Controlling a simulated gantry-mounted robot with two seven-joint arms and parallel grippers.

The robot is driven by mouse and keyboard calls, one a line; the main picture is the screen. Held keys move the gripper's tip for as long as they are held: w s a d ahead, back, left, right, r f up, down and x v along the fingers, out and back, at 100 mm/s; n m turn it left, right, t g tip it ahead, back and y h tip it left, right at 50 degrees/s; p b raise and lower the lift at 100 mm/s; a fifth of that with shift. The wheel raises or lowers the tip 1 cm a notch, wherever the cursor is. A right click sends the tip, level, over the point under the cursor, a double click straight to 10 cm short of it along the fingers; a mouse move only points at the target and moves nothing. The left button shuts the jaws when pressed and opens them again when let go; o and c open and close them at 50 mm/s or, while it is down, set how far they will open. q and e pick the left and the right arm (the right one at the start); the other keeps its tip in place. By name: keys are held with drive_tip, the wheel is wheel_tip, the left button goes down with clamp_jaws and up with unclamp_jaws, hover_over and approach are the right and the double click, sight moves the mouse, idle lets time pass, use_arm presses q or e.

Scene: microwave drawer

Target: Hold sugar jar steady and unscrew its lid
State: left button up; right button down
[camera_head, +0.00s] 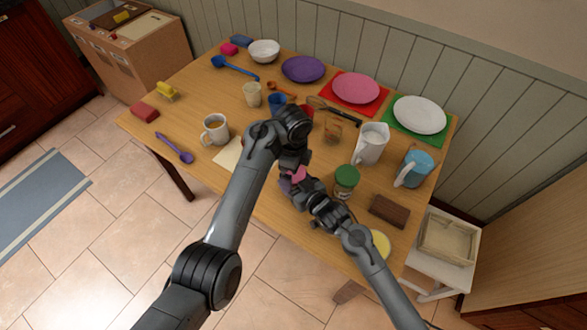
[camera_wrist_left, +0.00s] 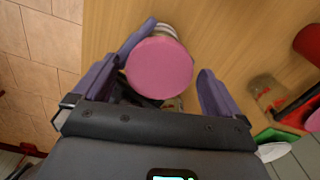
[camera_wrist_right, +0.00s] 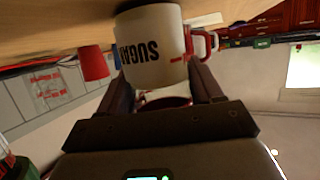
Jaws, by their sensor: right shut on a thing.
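The sugar jar has a pink lid (camera_head: 299,174) and stands near the front edge of the table, mostly hidden by my arms in the head view. In the right wrist view its white body (camera_wrist_right: 152,48) shows dark "SUGAR" lettering, upside down. My right gripper (camera_wrist_right: 165,88) is shut on the jar's body from the side. My left gripper (camera_wrist_left: 172,72) is over the jar, its fingers open on either side of the round pink lid. The left finger is close by the lid's edge, and I cannot tell if it touches. A clear gap shows between the lid and the right finger.
A green-lidded jar (camera_head: 346,177) stands just right of my right gripper, with a brown block (camera_head: 390,210) beyond it. A mug of drink (camera_head: 214,130) is at the left. Plates line the back.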

use_arm(q)
drive_tip(key=shift+r, duration=0.1)
drive_tip(key=shift+r, duration=2.15)
use_arm(e)
drive_tip(key=shift+c, duration=0.5)
unclamp_jaws()
drive_tip(key=shift+s, duration=0.1)
use_arm(q)
wheel_tip(320, 180, up, 3)
drive_tip(key=p, duration=0.2)
drive_tip(key=shift+f+p, duration=0.2)
drive_tip(key=shift+p, duration=0.1)
use_arm(e)
drive_tip(key=v, duration=0.9)
drive_tip(key=shift+s+d, duration=0.1)
use_arm(q)
drive_tip(key=shift+c, duration=0.8)
drive_tip(key=shift+r, duration=0.1)
use_arm(e)
drive_tip(key=shift+s+d+r, duration=0.3)
drive_tip(key=shift+s+d, duration=0.1)
drive_tip(key=shift+s, duration=0.15)
